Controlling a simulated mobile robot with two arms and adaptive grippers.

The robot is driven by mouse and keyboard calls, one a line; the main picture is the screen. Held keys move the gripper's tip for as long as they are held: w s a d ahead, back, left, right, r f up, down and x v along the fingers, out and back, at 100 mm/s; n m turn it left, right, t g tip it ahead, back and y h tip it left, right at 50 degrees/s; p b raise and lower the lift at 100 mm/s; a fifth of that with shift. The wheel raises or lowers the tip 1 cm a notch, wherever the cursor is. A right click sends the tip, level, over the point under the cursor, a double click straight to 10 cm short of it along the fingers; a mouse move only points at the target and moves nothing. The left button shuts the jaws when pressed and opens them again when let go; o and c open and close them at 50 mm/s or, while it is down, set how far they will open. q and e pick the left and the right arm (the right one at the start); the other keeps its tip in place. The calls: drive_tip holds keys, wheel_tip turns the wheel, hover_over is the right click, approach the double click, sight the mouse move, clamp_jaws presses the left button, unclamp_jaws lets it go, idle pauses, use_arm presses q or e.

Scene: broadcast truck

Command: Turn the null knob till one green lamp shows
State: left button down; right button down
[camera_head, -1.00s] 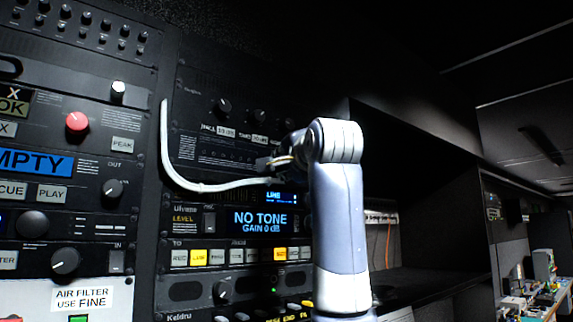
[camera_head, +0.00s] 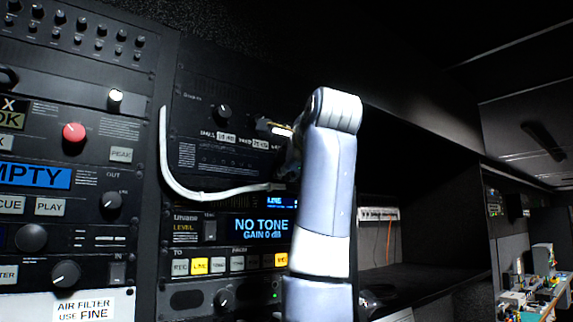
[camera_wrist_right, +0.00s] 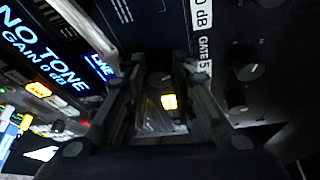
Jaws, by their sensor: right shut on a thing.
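My right gripper (camera_wrist_right: 165,85) shows in the right wrist view with a finger on each side of a dark round knob (camera_wrist_right: 160,78), and it is shut on it. A lit yellow patch (camera_wrist_right: 168,102) shows between the fingers. In the head view the gripper is mostly hidden behind my right arm, at the upper black panel (camera_head: 232,90). Another black knob (camera_head: 223,111) stands on that panel to the left. I cannot read a null label. Small round marks in a row (camera_head: 220,161) on the panel look dark. My left gripper is out of view.
A white cable (camera_head: 180,185) curves down the panel's left side and runs behind my arm. The display (camera_head: 262,226) below reads NO TONE, GAIN 0 dB. A red knob (camera_head: 74,132) is on the left rack. An open dark bay (camera_head: 430,200) lies to the right.

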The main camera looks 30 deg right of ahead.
drive_tip(key=shift+f, duration=0.2)
drive_tip(key=c, duration=1.3)
unclamp_jaws()
drive_tip(key=shift+c, duration=0.2)
drive_tip(key=shift+d+r, duration=0.1)
drive_tip(key=shift+d, duration=0.05)
drive_tip(key=shift+s, duration=0.1)
drive_tip(key=v, duration=1.2)
